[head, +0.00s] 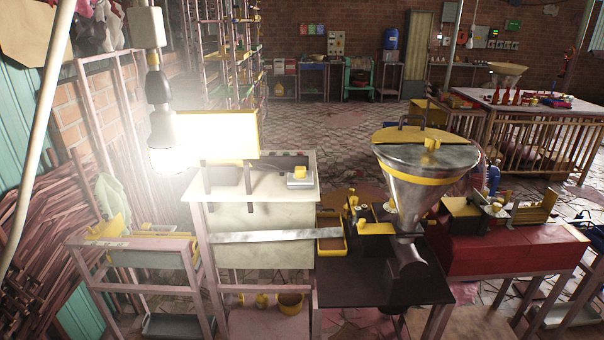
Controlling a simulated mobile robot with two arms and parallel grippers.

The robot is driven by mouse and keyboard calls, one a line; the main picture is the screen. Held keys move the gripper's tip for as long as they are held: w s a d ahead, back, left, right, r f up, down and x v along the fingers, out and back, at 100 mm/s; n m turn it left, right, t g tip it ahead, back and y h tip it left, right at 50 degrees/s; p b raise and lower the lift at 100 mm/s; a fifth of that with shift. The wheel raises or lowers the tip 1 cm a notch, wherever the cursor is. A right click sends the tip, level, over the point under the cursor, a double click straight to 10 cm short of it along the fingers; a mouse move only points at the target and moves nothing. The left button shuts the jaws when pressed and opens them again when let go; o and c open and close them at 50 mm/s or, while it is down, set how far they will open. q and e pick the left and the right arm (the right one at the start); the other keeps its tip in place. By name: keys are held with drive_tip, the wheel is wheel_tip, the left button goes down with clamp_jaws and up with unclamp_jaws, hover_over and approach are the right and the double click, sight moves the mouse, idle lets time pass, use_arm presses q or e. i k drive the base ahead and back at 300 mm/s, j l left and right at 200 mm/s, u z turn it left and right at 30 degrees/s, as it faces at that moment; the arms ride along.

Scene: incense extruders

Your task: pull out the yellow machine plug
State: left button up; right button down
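A machine with a metal funnel hopper (412,190) and a yellow lid (415,134) stands on a dark table (350,288) right of centre. A small yellow block sits on the lid. Small yellow parts (376,228) are beside the hopper's base. A second machine with yellow parts (532,212) stands on a red cabinet (515,252) at the right. I cannot tell which yellow part, if any, is the plug. Neither of my grippers is in view.
A bright hanging lamp (165,130) glares at upper left. A pale bench (262,195) and a metal strip (270,236) lie left of the dark table. A low stand (140,243) is further left. Open paved floor (350,125) lies behind.

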sight(299, 172)
drive_tip(key=i+l, duration=0.85)
drive_tip(key=l, duration=0.15)
drive_tip(key=i+u, duration=0.05)
